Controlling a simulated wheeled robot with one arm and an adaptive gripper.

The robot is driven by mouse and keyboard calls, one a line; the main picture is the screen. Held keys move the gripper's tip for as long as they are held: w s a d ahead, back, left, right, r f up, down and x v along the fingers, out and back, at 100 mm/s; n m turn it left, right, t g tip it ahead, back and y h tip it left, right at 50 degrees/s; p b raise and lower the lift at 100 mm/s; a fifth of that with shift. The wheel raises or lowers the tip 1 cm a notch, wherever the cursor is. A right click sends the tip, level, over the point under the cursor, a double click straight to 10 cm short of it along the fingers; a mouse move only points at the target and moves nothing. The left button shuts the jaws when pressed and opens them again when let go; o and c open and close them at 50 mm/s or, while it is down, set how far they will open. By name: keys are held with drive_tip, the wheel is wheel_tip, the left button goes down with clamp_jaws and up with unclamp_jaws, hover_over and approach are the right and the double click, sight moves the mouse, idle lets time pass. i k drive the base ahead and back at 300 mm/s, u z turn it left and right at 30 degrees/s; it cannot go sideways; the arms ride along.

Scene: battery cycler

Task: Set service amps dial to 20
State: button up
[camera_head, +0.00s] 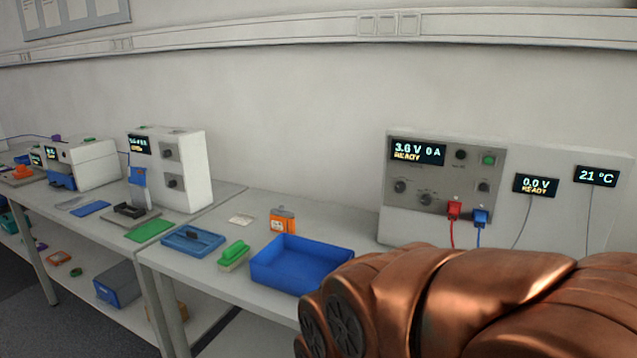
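A grey control panel (440,205) is set in a white upright board at the right. A smaller knob (461,154) and a green button (488,159) are at the upper right. My copper-coloured arm fills the lower right, in front of the panel's lower area. My gripper is not in view.
A red plug (453,209) and a blue plug (480,217) with cables hang from the panel. A blue bin (300,265), an orange device (282,220) and a green block (233,256) stand on the bench. Other white instruments (180,165) stand further left.

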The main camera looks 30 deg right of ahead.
sight(426, 200)
drive_tip(key=z, duration=1.55)
